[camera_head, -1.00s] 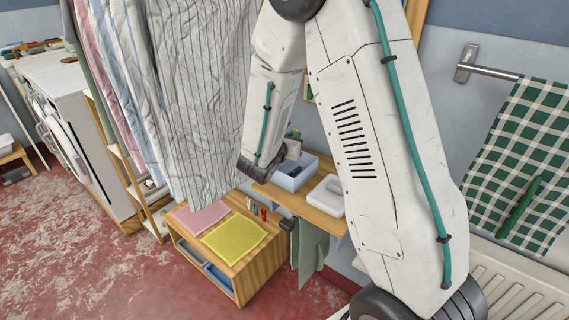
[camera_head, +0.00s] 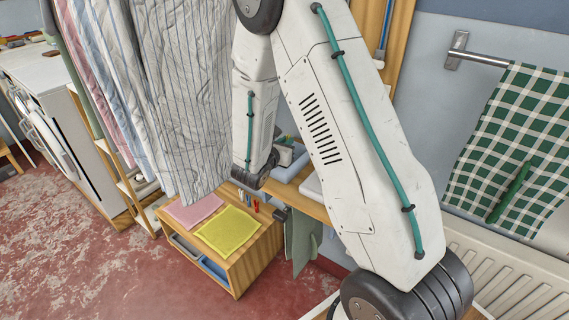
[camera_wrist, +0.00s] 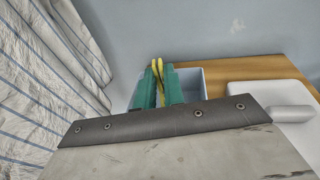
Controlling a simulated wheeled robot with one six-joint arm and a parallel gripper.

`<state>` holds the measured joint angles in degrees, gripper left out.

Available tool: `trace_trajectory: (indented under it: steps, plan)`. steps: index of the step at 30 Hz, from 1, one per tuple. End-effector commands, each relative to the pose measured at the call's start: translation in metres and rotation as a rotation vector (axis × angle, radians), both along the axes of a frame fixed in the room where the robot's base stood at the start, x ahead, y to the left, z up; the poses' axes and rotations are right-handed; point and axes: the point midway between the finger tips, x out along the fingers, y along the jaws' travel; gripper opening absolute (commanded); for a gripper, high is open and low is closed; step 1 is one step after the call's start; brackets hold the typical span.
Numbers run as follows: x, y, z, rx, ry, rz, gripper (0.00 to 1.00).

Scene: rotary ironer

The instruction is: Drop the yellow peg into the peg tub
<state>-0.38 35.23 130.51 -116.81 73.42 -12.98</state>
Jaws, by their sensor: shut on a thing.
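My gripper (camera_wrist: 157,88) has green fingers, shut on the yellow peg (camera_wrist: 157,68), whose two prongs stick out beyond the fingertips in the wrist view. The pale blue peg tub (camera_wrist: 190,80) stands on a wooden shelf behind and below the fingers, and they cover part of its inside. In the head view the tub (camera_head: 291,172) is partly hidden by my arm, and my gripper is mostly hidden behind the wrist. I cannot tell how high the peg is above the tub.
A white lidded or handled item (camera_wrist: 275,98) lies right of the tub on the wooden shelf (camera_wrist: 243,68). Striped cloth (camera_wrist: 45,70) hangs close on the left. A low wooden cabinet (camera_head: 250,255) with pink and yellow cloths (camera_head: 228,230) stands below.

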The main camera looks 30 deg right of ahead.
Motion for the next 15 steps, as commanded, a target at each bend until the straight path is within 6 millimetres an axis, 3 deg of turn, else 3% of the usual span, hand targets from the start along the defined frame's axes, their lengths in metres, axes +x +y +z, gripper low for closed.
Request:
trace_trajectory:
  steps: [1,2,4,15]
  plan:
    - [0.0001,0.0003,0.0001,0.0,0.0,0.0,0.0]
    - [0.0001,0.0004,0.0001,0.0,0.0,0.0,0.19]
    - [0.0002,0.0005,0.0002,0.0,0.0,0.001,0.36]
    - [-0.003,0.0072,0.0014,0.0,0.0,0.002,0.36]
